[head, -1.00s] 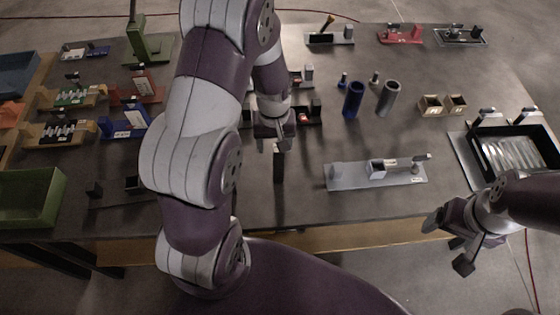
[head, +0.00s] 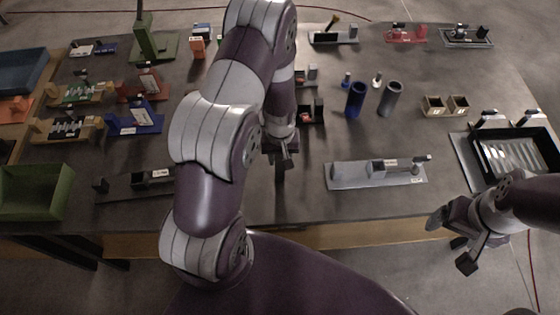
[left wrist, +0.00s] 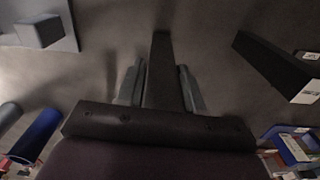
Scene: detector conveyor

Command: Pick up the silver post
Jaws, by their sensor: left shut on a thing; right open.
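My left gripper (head: 280,154) is shut on a dark upright bar (head: 280,173) near the front middle of the table. In the left wrist view the bar (left wrist: 160,72) stands between the two fingers (left wrist: 160,88). It looks dark grey to black; whether its lower end touches the table I cannot tell. My right gripper (head: 452,243) is open and empty at the front right, off the table's edge.
A blue tube (head: 356,99) and a grey tube (head: 391,98) stand right of my left gripper. A grey fixture plate (head: 345,177) lies at the front right, a black tray (head: 548,150) farther right. A green bin (head: 60,195) is at the left.

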